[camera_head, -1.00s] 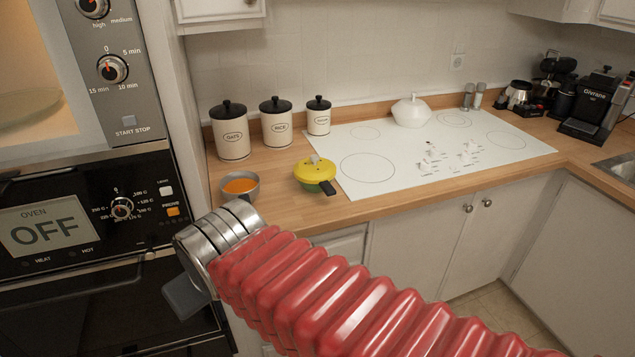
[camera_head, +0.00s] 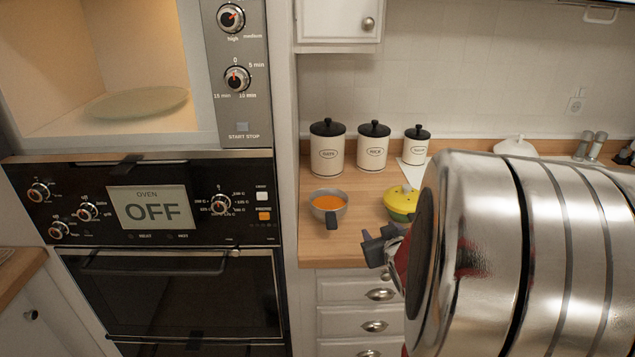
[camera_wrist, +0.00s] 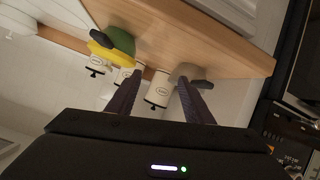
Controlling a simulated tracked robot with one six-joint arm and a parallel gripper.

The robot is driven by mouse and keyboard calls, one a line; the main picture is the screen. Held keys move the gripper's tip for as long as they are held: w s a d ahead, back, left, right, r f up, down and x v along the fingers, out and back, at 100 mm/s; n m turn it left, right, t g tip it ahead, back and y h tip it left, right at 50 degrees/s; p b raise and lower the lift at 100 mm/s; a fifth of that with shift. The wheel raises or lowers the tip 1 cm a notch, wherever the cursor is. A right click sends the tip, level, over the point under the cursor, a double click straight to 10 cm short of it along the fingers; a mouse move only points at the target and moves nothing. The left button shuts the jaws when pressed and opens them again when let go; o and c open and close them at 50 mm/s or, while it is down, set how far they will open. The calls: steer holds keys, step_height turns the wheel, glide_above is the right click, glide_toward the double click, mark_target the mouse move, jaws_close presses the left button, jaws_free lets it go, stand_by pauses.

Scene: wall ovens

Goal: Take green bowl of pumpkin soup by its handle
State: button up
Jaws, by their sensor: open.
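A grey bowl of orange soup (camera_head: 328,203) with a dark handle stands on the wooden counter; it looks grey, not green. To its right stands a green pot with a yellow lid (camera_head: 401,203), whose contents are hidden. My gripper (camera_head: 383,247) is open and empty near the counter's front edge, to the lower right of the bowl. In the wrist view, the green pot (camera_wrist: 120,40) shows at upper left with a dark handle. The grey bowl (camera_wrist: 186,71) shows beyond the right finger, partly hidden by it. My gripper (camera_wrist: 159,82) has its fingers apart with nothing between them.
Three cream canisters with black lids (camera_head: 328,150) stand behind the bowl by the wall. A wall oven (camera_head: 150,215) reading OFF is at left, below an open lit compartment with a glass plate (camera_head: 138,102). Drawers (camera_head: 375,325) lie below the counter. My arm hides the hob.

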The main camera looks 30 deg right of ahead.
steer(key=s+d+f+m+t+h, duration=0.1)
steer(key=s+d+f+t, duration=0.3)
steer(key=s+d, duration=0.5)
steer(key=s+f+m, duration=0.1)
steer(key=s, duration=0.2)
steer(key=shift+f+m+t+h, duration=0.25)
steer(key=shift+m+t+h, duration=0.05)
steer(key=shift+t+h, duration=0.1)
steer(key=shift+w, duration=0.2)
glide_toward(407, 214)
steer(key=shift+s+d+f, duration=0.45)
steer(key=shift+s+f, duration=0.05)
steer(key=shift+s, duration=0.2)
steer(key=shift+w+d, duration=0.25)
steer(key=shift+w, duration=0.15)
steer(key=shift+w, duration=0.1)
steer(key=shift+x, duration=2.5)
steer(key=shift+d+r, duration=0.1)
steer(key=shift+r, duration=0.05)
